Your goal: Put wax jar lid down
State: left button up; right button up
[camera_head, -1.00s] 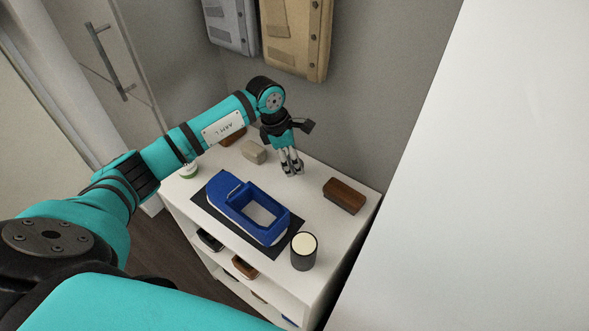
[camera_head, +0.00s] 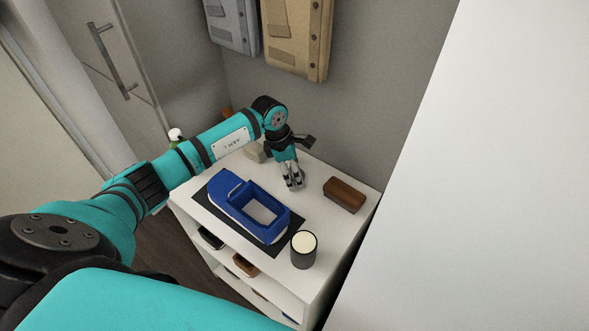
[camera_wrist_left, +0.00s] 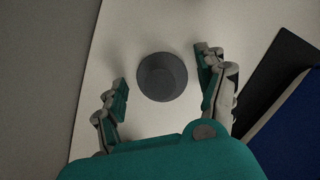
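The wax jar (camera_head: 303,249) is a dark cylinder with a cream top, standing without a lid at the front right of the white cabinet top. A round dark grey disc, apparently its lid (camera_wrist_left: 162,77), lies flat on the white top in the left wrist view. My left gripper (camera_head: 292,185) points down over the cabinet top, between the blue caddy and the brown block. In the left wrist view its fingers (camera_wrist_left: 163,84) are spread on either side of the lid, with a visible gap on both sides. My right gripper is not in view.
A blue caddy (camera_head: 226,190) sits on a black mat (camera_head: 206,203) at the front of the top. A brown block (camera_head: 344,194) lies to the right, and a beige block (camera_head: 255,152) behind my arm. A wall is close behind; bags (camera_head: 297,38) hang above.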

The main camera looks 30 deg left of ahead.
pick_arm(q)
jog(key=shift+r+p, duration=0.3)
jog(key=shift+a+r+b, duration=0.1)
jog(key=shift+r+b, duration=0.2)
jog(key=b+v, duration=0.2)
jog(key=v, duration=0.9)
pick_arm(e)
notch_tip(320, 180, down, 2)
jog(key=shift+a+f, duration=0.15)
